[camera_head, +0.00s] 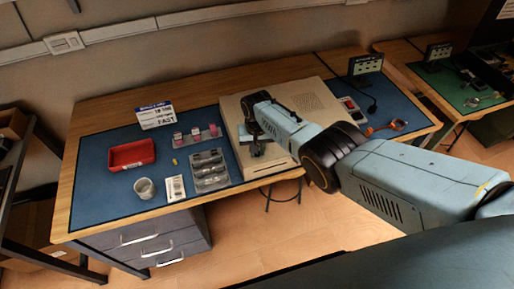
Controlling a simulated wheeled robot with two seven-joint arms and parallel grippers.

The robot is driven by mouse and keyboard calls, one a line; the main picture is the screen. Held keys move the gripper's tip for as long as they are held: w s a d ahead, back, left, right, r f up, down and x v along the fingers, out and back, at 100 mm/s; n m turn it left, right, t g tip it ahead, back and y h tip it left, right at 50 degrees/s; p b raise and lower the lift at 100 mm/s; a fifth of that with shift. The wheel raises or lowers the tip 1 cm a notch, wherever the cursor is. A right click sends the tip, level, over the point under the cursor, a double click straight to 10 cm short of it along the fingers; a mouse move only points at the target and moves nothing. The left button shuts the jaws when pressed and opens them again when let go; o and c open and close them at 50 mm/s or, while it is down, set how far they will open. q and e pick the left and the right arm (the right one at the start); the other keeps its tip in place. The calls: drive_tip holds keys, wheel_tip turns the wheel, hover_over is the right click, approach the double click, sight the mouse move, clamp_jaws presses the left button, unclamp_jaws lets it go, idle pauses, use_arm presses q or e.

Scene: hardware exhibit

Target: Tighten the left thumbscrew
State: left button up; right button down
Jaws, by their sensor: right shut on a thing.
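A beige computer case (322,98) lies flat on the blue mat at the middle of the workbench. My right arm reaches in from the right across the case. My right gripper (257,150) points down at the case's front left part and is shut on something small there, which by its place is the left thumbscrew. The thumbscrew itself is hidden by the gripper and too small to make out. My left gripper is not in view.
On the mat left of the case are a red tray (132,155), a grey cup (145,188), a grey sorting tray (209,176), a white card (175,188) and a sign (156,115).

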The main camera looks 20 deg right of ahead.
drive_tip(key=shift+m, duration=0.3)
drive_tip(key=c, duration=1.3)
unclamp_jaws()
wheel_tip(320, 180, up, 6)
drive_tip(key=p, duration=0.3)
drive_tip(key=shift+f+p, duration=0.15)
drive_tip(key=shift+p, duration=0.15)
wheel_tip(320, 180, up, 8)
drive_tip(key=shift+f, duration=0.15)
